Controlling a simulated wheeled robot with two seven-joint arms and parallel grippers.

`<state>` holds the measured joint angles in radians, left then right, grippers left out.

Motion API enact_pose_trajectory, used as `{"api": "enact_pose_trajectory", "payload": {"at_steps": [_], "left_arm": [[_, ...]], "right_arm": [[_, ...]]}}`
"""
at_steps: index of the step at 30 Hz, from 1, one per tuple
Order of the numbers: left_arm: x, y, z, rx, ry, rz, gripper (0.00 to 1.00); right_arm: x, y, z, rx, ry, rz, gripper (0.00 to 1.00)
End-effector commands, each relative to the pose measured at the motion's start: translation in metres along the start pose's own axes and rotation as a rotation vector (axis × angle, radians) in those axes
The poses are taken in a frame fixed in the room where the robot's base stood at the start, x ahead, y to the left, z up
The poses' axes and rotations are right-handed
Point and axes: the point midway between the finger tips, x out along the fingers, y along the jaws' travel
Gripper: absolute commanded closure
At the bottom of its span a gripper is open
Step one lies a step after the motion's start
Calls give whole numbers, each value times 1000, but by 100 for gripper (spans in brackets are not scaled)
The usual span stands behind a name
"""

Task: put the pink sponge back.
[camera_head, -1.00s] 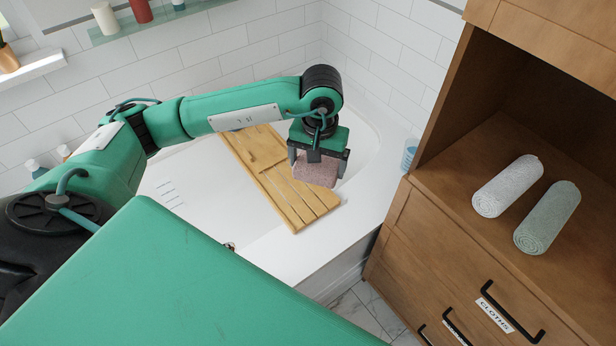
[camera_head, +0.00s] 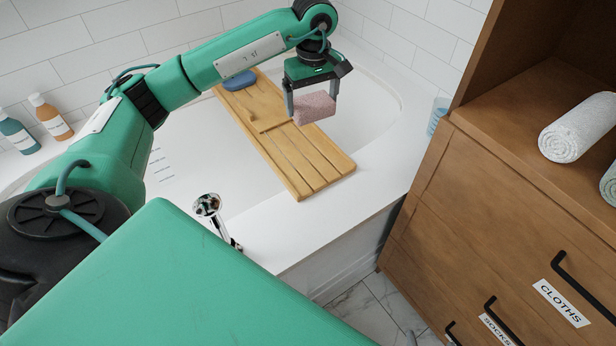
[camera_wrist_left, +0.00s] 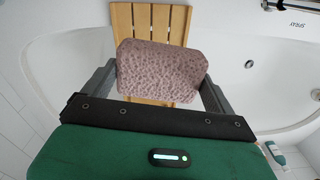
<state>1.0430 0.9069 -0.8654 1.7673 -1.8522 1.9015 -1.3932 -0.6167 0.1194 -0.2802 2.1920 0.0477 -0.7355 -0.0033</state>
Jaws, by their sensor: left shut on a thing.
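The pink sponge (camera_head: 315,107) is a pinkish block with a pitted surface. My left gripper (camera_head: 312,106) is shut on it, with one finger on each side, and points down. The sponge shows over the wooden bath tray (camera_head: 316,166); whether it touches the tray I cannot tell. In the left wrist view the sponge (camera_wrist_left: 162,72) sits between the dark fingers, with the tray's slats (camera_wrist_left: 150,20) behind it. The slatted tray lies across the white bathtub (camera_head: 366,125). My right gripper is not in view.
A blue object (camera_head: 239,80) lies at the tray's far end. A chrome fitting (camera_head: 208,206) is near the tub's front rim. Two bottles (camera_head: 50,117) stand at the left. A wooden cabinet (camera_head: 480,200) with labelled drawers and a rolled white towel (camera_head: 580,128) is at the right. A bluish cup (camera_head: 438,115) stands beside it.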

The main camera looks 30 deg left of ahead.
Motion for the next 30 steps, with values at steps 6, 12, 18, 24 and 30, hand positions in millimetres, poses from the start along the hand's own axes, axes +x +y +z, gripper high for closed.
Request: {"api": "enact_pose_trajectory", "payload": {"at_steps": [6, 12, 18, 24, 30], "left_arm": [[21, 0, -16, -105, -10, 8, 31], [34, 0, -20, -131, -13, 6, 31], [85, -1, -19, -131, -14, 3, 31], [138, 0, -18, -130, -14, 4, 31], [172, 1, -18, -130, -14, 7, 31]], "right_arm": [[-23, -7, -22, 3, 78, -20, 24], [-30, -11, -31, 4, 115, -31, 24], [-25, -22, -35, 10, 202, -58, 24], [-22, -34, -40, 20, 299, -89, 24], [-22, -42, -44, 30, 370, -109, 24]]}}
